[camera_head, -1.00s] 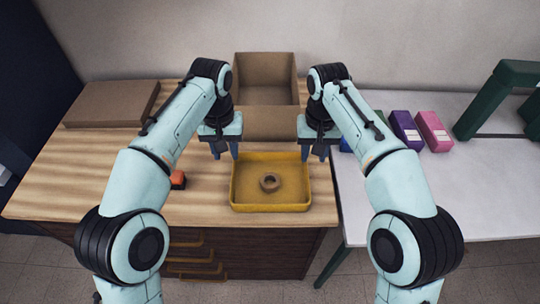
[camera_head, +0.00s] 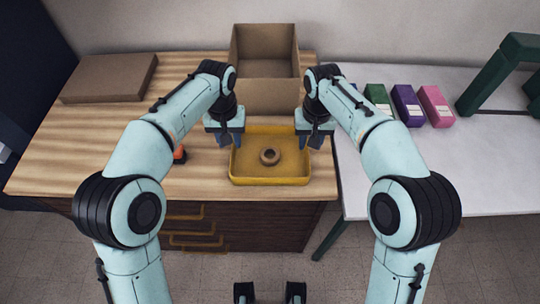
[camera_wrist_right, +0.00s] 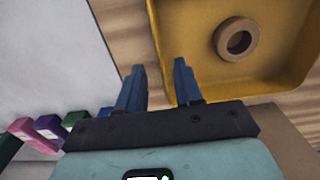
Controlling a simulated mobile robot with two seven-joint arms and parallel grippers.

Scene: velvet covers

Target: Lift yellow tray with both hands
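The yellow tray (camera_head: 270,181) sits flat on the wooden table near its front right, with a brown ring (camera_head: 269,156) inside it. My left gripper (camera_head: 230,143) is at the tray's left wall, pointing down with its fingers apart. My right gripper (camera_head: 315,142) is at the tray's right wall. In the right wrist view, the right gripper (camera_wrist_right: 160,75) is open, one finger outside the tray wall (camera_wrist_right: 157,45) and one over its inside. The ring (camera_wrist_right: 237,39) also shows there. Whether the fingers touch the walls cannot be told.
An open cardboard box (camera_head: 265,95) stands just behind the tray. A flat brown box (camera_head: 109,77) lies at the back left. An orange and black object (camera_head: 180,155) is left of the tray. Several coloured boxes (camera_head: 407,105) and a green frame (camera_head: 497,72) are on the white table.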

